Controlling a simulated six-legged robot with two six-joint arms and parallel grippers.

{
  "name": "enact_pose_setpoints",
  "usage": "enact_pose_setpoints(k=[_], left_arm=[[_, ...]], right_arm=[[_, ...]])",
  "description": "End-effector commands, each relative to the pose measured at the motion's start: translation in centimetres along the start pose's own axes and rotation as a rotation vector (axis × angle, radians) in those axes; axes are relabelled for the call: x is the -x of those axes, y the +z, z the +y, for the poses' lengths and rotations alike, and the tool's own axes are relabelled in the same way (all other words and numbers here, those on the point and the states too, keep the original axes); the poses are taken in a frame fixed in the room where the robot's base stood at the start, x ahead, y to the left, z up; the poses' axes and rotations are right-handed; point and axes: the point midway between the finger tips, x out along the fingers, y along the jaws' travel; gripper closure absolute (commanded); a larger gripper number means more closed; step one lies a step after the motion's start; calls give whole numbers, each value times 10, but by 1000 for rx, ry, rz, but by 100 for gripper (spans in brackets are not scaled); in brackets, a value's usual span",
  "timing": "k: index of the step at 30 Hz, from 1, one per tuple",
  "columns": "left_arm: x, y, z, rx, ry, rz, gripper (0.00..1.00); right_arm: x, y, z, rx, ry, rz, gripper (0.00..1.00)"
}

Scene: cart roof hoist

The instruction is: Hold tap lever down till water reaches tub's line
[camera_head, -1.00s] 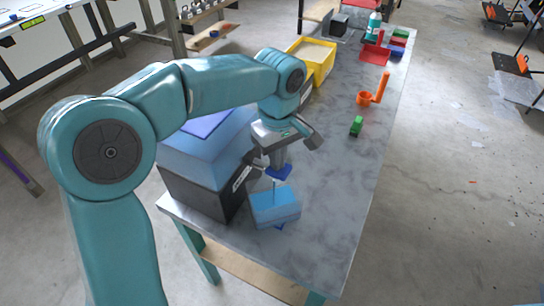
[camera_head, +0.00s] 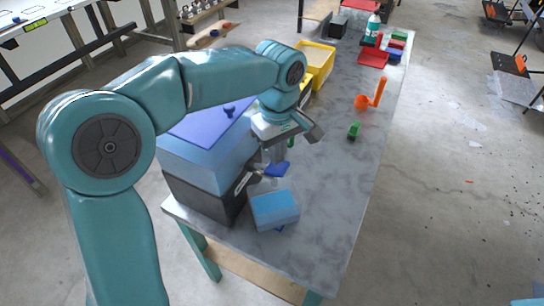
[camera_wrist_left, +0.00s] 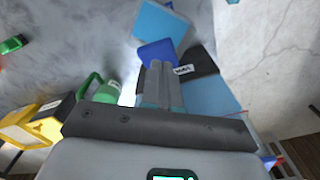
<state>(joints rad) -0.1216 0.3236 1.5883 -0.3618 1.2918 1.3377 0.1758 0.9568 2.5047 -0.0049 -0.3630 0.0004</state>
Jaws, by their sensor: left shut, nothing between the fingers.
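The water tank, blue above (camera_head: 200,150) and black below (camera_head: 195,193), stands at the table's near left end. Its blue tap lever (camera_head: 277,170) sticks out over the light blue tub (camera_head: 275,211). No water stream shows between them. My left gripper (camera_head: 278,158) is shut and empty, pointing down just above the lever. In the left wrist view its fingers (camera_wrist_left: 160,80) overlap the lever (camera_wrist_left: 155,52), with the tub (camera_wrist_left: 160,24) beyond; I cannot tell if they touch. The tub's line and water level cannot be made out. My right gripper is out of view.
A green container (camera_wrist_left: 106,92) is beside the hand in the wrist view. A yellow bin (camera_head: 318,60), an orange cup with an upright handle (camera_head: 364,102) and a green block (camera_head: 354,130) stand farther along the table. The table right of the tub is clear.

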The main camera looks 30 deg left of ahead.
Motion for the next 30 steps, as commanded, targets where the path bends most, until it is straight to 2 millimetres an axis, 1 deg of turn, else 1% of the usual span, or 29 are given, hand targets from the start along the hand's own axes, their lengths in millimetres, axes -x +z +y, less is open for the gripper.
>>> enact_pose_setpoints(k=[3,15,19,30], left_arm=[[-2,0,0,0,-1,0,100],[0,0,0,0,0,0,100],[11,0,0,0,0,0,100],[53,0,0,0,0,0,100]], right_arm=[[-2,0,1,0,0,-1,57],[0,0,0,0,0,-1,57],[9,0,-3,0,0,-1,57],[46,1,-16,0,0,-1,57]])
